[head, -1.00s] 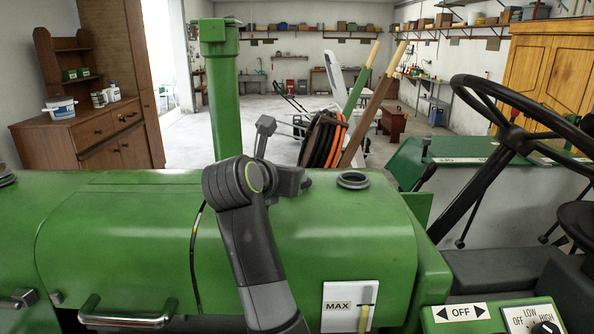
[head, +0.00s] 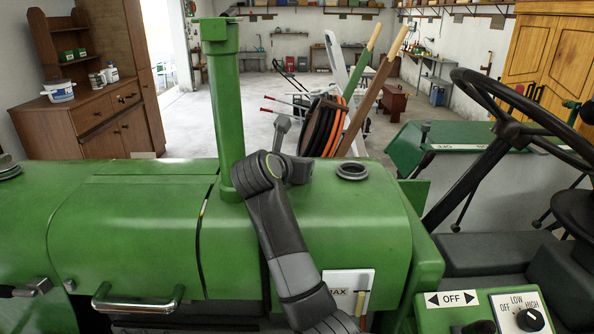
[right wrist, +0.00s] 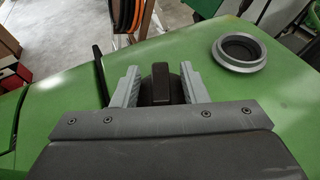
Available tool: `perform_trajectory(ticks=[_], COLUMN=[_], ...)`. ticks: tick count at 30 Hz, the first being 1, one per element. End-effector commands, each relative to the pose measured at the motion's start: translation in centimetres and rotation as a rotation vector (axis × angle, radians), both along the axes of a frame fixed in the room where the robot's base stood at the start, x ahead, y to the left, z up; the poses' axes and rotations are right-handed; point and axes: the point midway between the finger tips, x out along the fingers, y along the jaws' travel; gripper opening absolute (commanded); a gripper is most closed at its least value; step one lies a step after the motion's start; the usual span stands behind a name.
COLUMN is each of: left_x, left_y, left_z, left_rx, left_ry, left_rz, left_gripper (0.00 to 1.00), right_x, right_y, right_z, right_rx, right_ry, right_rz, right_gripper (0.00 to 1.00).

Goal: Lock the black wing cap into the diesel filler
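The black wing cap (right wrist: 160,84) shows in the right wrist view as a dark disc with a raised wing. My right gripper (right wrist: 161,86) has its two grey fingers on either side of the disc. They appear shut on its rim, with gaps beside the wing. Its underside is hidden. The diesel filler (head: 352,171) is an open round neck with a grey ring on the green hood, right of my wrist. It also shows at the upper right of the right wrist view (right wrist: 239,49), apart from the cap. My left gripper is out of view.
The green upright pipe (head: 225,110) stands on the hood (head: 130,240) just left of my right arm. The steering wheel (head: 510,125) and the control panel (head: 490,310) are to the right. The hood around the filler is clear.

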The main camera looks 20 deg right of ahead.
Motion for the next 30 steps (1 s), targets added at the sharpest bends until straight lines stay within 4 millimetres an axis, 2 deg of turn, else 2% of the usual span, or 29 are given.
perform_trajectory(ticks=[1,9,23,30], left_x=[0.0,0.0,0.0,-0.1], left_y=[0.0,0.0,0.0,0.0], left_z=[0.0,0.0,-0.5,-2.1], left_rx=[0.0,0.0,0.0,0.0], left_ry=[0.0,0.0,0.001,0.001], left_rz=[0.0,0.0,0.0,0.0], left_gripper=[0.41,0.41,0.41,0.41], right_x=[0.0,0.0,0.0,0.0], right_y=[0.0,0.0,0.0,0.0], right_z=[0.0,0.0,0.6,3.0], right_rx=[0.0,0.0,-0.001,-0.002], right_ry=[0.0,0.0,-0.002,-0.006], right_rz=[0.0,0.0,0.0,-0.001], right_gripper=[0.33,0.0,0.0,0.0])
